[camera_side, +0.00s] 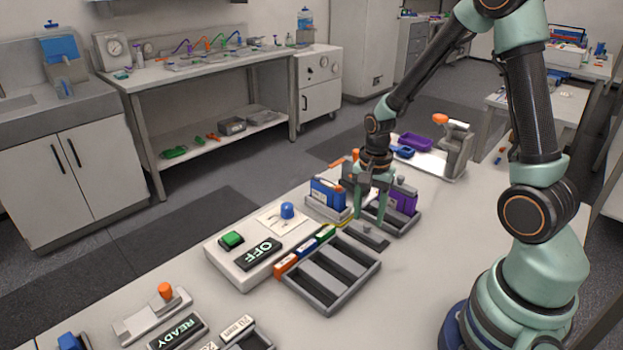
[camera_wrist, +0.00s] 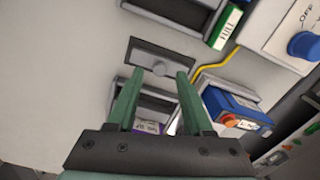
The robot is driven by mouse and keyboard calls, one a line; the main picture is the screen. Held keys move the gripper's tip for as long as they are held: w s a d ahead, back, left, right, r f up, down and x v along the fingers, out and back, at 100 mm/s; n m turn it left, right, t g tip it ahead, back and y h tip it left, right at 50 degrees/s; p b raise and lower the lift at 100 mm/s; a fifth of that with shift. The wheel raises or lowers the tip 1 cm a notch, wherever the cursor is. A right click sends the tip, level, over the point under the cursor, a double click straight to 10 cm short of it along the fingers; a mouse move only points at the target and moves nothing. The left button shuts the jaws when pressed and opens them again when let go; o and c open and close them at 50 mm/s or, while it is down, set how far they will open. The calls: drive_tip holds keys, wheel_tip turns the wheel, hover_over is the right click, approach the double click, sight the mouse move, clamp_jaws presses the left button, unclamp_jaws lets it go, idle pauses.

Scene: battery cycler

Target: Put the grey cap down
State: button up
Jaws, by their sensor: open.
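The grey cap (camera_side: 372,238) is a flat dark-grey plate with a small round knob. It lies flat, apparently on the table, between the compartment tray and the battery holder. In the wrist view the cap (camera_wrist: 146,57) shows just beyond the fingertips, its knob between the two finger lines. My gripper (camera_side: 371,222) points down over the cap's far end, with green fingers. In the wrist view the gripper (camera_wrist: 158,74) is open, with nothing between its fingers. I cannot tell the exact height of the fingertips above the cap.
A grey compartment tray (camera_side: 322,306) stands in front, with coloured labels along its edge. A blue battery (camera_side: 327,191) sits left of my gripper. A purple battery (camera_side: 404,200) sits right, in a grey holder. The white OFF box (camera_side: 222,260) is at left. Table is clear at right.

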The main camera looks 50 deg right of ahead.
sight(367, 225)
wheel_tip(367, 225, up, 9)
drive_tip(key=s+a+r+n+t, duration=0.2)
drive_tip(key=a+r+n, duration=0.2)
drive_tip(key=n, duration=0.3)
drive_tip(key=s+a+r+n+t, duration=0.2)
drive_tip(key=a+r+n+t, duration=0.1)
drive_tip(key=a+r+n, duration=0.2)
wheel_tip(367, 225, up, 2)
drive_tip(key=n, duration=0.3)
drive_tip(key=shift+s+a+r+t, duration=0.15)
drive_tip(key=shift+s+a+t, duration=0.1)
drive_tip(key=shift+t, duration=0.05)
